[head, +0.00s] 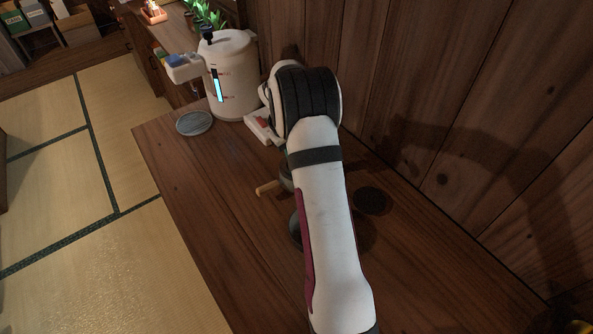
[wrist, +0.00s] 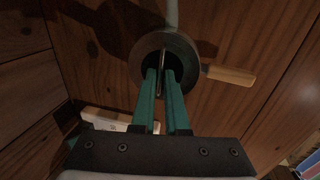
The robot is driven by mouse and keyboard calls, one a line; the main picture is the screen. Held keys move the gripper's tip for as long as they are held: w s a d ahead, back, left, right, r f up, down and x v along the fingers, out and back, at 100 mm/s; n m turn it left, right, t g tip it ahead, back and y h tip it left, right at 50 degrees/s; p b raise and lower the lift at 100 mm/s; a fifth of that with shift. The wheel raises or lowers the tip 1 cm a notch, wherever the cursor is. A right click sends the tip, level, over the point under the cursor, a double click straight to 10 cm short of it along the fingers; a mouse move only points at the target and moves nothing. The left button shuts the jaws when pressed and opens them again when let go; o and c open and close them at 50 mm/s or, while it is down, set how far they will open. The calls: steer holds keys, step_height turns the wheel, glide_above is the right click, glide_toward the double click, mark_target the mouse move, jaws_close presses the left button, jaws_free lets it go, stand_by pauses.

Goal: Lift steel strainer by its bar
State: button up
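In the wrist view, a round grey steel vessel, which looks like the strainer (wrist: 187,52), sits below my gripper with a wooden handle (wrist: 230,75) pointing right. A thin upright bar (wrist: 163,48) runs across its middle. The two green fingers of my gripper (wrist: 161,75) straddle this bar, one on each side, with a narrow gap between them. I cannot tell whether they press on it. In the head view my arm hides the gripper and most of the vessel; the wooden handle (head: 268,188) sticks out to the left.
A white drink dispenser (head: 232,80) stands at the back of the wooden counter, with a round bluish dish (head: 195,123) beside it. A dark disc (head: 372,201) lies right of my arm. A dark round object (head: 296,229) shows left of it. The wooden wall (head: 450,120) is close on the right.

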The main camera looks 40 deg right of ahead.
steer(key=shift+f, duration=0.1)
jaws_close()
stand_by(1.5)
